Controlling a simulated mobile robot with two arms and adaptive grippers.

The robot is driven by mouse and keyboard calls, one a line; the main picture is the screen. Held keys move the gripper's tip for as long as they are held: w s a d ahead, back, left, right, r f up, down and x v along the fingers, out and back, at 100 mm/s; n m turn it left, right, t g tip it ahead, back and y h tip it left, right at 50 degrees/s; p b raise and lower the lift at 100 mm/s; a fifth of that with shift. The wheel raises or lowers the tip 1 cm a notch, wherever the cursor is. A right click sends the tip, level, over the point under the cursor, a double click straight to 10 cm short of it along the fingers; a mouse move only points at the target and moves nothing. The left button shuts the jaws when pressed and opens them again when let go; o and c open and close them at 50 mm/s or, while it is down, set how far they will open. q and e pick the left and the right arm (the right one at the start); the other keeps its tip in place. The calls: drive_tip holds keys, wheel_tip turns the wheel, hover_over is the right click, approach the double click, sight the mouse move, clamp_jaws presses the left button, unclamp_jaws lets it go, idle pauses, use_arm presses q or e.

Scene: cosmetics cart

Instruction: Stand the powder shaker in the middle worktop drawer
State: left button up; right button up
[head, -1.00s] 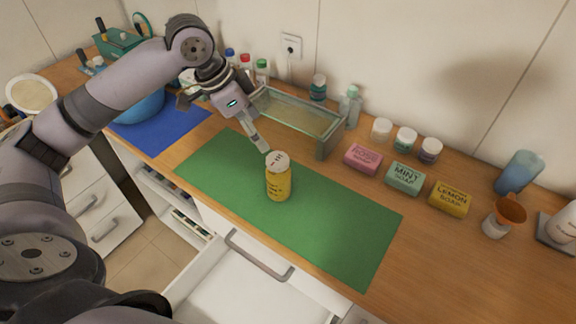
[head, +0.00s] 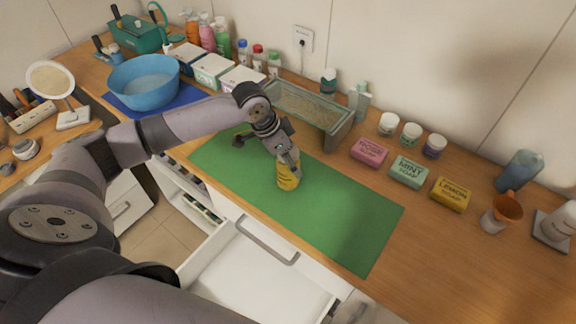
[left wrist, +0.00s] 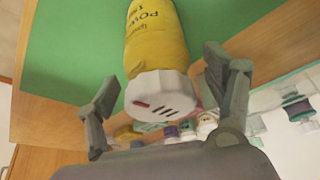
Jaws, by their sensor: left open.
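The powder shaker (head: 288,181) is a yellow bottle with a white slotted cap, standing upright on the green mat (head: 340,222). My left gripper (head: 287,160) is at its upper part and hides its cap in the head view. In the left wrist view the shaker (left wrist: 155,45) lies between the two spread fingers of the left gripper (left wrist: 165,105), with a gap on each side. The middle worktop drawer (head: 250,275) is pulled open below the mat's front edge, and its visible white floor is bare. My right gripper is not in view.
Pink, green and yellow soaps (head: 408,172) lie right of the mat. A glass-sided box (head: 335,128) stands behind the shaker. A blue bowl (head: 145,85) sits on a blue mat at the left. An orange funnel (head: 507,207) is at the right.

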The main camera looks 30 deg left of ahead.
use_arm(q)
drive_tip(key=shift+x, duration=1)
drive_tip(key=shift+r, duration=0.1)
drive_tip(key=shift+c, duration=0.2)
drive_tip(key=c, duration=1.4)
drive_tip(key=shift+r, duration=0.1)
